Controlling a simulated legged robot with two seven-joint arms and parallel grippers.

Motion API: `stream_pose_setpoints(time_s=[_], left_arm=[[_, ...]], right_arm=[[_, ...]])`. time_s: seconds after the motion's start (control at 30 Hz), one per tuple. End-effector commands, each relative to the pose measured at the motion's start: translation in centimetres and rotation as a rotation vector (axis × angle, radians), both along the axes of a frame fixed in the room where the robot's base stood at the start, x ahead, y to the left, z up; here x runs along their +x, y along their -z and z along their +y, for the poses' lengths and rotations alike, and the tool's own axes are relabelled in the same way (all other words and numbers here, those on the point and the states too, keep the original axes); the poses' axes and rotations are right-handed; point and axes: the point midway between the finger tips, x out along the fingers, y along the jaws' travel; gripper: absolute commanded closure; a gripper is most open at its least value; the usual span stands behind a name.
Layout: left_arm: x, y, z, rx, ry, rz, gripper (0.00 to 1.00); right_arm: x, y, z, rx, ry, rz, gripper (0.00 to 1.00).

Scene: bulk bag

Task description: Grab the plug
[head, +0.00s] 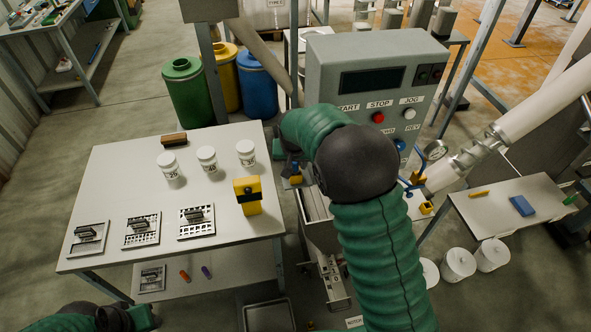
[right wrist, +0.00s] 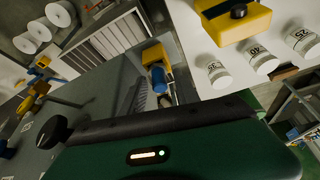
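A small yellow-and-blue piece (head: 295,172), possibly the plug, shows just below my right wrist, between the white table and the control box. It also shows in the right wrist view (right wrist: 158,72), beyond the green housing of my arm. My right gripper (head: 288,162) is mostly hidden by my own arm, and its fingers are not clear in either view. I cannot tell whether it touches the piece. Part of my left arm, with what may be its gripper (head: 112,318), shows at the bottom left; its fingers cannot be made out.
The white table (head: 115,180) holds white jars (head: 206,158), a yellow box (head: 247,195), a brown block (head: 174,139) and metal plates (head: 141,230). A grey control box (head: 365,60) stands behind my right arm. A side table (head: 510,212) and pale pipe (head: 530,112) are at right.

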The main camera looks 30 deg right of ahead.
Motion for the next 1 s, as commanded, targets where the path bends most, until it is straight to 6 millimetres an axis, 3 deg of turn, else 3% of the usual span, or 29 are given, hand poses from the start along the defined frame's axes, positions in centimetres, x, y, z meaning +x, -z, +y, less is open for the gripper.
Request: stream_pose_setpoints(time_s=[0.03,0.27,0.73,0.87,1.0], left_arm=[[0.0,0.0,0.0,0.0,0.0,0.0,0.64],[0.0,0.0,0.0,0.0,-0.001,0.0,0.64],[0.0,-0.4,0.0,0.0,-0.001,0.0,0.64],[0.0,-1.7,0.0,0.0,-0.001,0.0,0.64],[0.0,-4.1,0.0,0.0,-0.001,0.0,0.64]], right_arm=[[-0.2,0.0,-0.5,-0.004,0.008,0.002,0.71],[-0.2,-0.1,-0.4,-0.003,0.007,0.002,1.0],[-0.1,-0.5,-0.3,-0.003,0.006,0.001,1.0],[0.0,-2.1,-0.5,-0.003,0.004,0.0,1.0],[0.1,-5.2,-0.8,-0.004,0.002,-0.002,1.0]])
